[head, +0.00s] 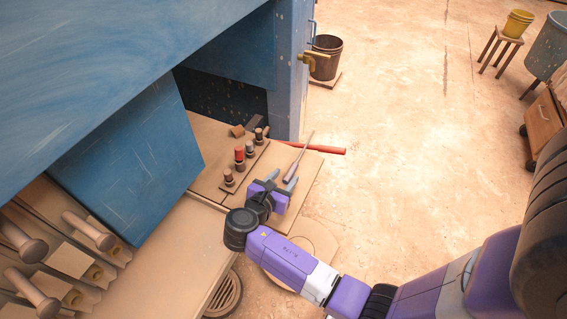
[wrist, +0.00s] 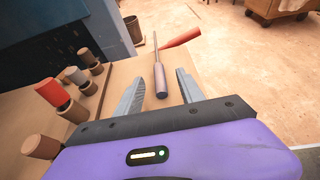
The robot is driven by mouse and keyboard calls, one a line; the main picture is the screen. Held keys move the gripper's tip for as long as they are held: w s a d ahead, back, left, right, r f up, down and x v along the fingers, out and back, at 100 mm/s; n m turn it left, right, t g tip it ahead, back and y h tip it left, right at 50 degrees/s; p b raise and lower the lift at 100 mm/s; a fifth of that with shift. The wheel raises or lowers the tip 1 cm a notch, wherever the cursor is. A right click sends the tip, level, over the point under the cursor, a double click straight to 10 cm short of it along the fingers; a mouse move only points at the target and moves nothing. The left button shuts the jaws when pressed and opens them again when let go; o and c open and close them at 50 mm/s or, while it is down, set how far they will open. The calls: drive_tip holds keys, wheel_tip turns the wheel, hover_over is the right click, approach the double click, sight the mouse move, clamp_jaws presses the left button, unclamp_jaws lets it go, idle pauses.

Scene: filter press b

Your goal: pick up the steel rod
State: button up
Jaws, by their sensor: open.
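The steel rod (head: 299,160) lies on the tan board past my gripper, a thin grey shaft with a thicker greyish-mauve near end. In the wrist view the rod (wrist: 160,81) points away from me, its thick end between the lines of my two fingers. My gripper (head: 283,180) is open and empty, with its grey fingers spread to either side of the rod's near end. In the wrist view my gripper (wrist: 161,82) shows a gap on both sides of the rod. I cannot tell how high the fingers are above it.
Several upright pegs (head: 240,156), one red-topped, stand on a strip left of the rod. A red bar (head: 326,150) lies just beyond it. A blue press (head: 130,160) overhangs the left side. A dark bucket (head: 326,58) stands behind.

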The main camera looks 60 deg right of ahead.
sight(292, 167)
drive_tip(key=shift+w+d+f, duration=0.2)
drive_tip(key=shift+d, duration=0.35)
drive_tip(key=x, duration=0.6)
drive_tip(key=shift+w+d+f, duration=0.15)
drive_tip(key=shift+d+f, duration=0.05)
drive_tip(key=shift+f, duration=0.15)
clamp_jaws()
